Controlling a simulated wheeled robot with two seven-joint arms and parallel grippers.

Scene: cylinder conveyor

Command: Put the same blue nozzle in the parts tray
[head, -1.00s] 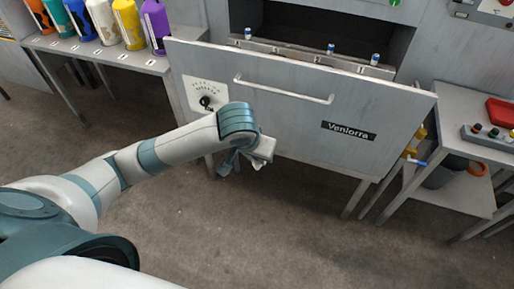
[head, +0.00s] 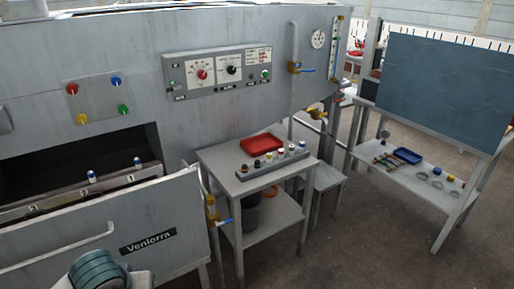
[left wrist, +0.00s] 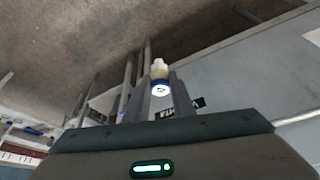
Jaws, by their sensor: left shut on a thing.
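My left gripper (left wrist: 165,98) is shut on a nozzle (left wrist: 160,72) in the left wrist view. The nozzle has a pale tip, a yellowish part, a blue band and a white end with a dark mark. In the head view only my left arm's teal joint shows at the bottom left; the gripper and nozzle are out of frame. A red tray (head: 262,144) lies on the small grey table, behind a rack. I cannot tell by sight which is the parts tray. My right gripper is not in view.
The rack (head: 272,168) on the small table (head: 222,160) holds several coloured nozzles. Two blue-topped nozzles (head: 91,176) stand on the numbered rail in the machine opening. The lowered machine door (head: 100,235) lies left of the table.

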